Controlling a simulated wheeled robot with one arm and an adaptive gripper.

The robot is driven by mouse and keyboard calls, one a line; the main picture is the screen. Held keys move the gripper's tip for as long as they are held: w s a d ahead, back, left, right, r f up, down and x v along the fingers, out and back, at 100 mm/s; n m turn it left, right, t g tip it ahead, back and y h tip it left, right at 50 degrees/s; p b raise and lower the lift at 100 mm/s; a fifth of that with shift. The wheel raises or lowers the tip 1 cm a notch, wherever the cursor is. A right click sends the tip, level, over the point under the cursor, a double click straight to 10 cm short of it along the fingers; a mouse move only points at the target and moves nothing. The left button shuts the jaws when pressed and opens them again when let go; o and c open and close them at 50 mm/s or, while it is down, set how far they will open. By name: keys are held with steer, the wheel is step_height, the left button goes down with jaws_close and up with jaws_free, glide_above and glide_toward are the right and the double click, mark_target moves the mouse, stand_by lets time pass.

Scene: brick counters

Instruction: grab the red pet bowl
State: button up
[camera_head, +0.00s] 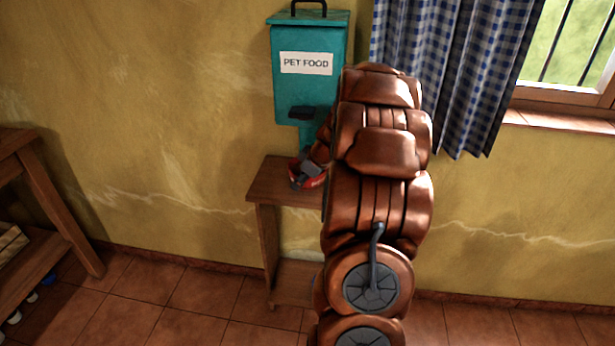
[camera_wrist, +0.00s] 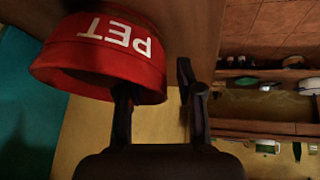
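The red pet bowl (camera_head: 316,183) sits on the small wooden table (camera_head: 268,184), below the teal pet food dispenser (camera_head: 308,85). In the wrist view the bowl (camera_wrist: 95,60) is at the upper left, its white "PET" lettering upside down. My gripper (camera_wrist: 154,84) is open at the bowl's side wall. The left finger overlaps the rim and its tip is hidden by the bowl, seemingly inside it. The right finger is outside, with a gap to the wall. In the head view my arm covers part of the table, and my gripper (camera_head: 308,170) is small at the bowl.
The dispenser's spout hangs close above my gripper. A blue checked curtain (camera_head: 450,70) and a window are at the right. A wooden shelf unit (camera_head: 45,200) stands at the far left. The tiled floor between the shelf and the small table is clear.

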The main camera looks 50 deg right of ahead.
jaws_close()
steer(key=shift+r, duration=0.1)
stand_by(0.6)
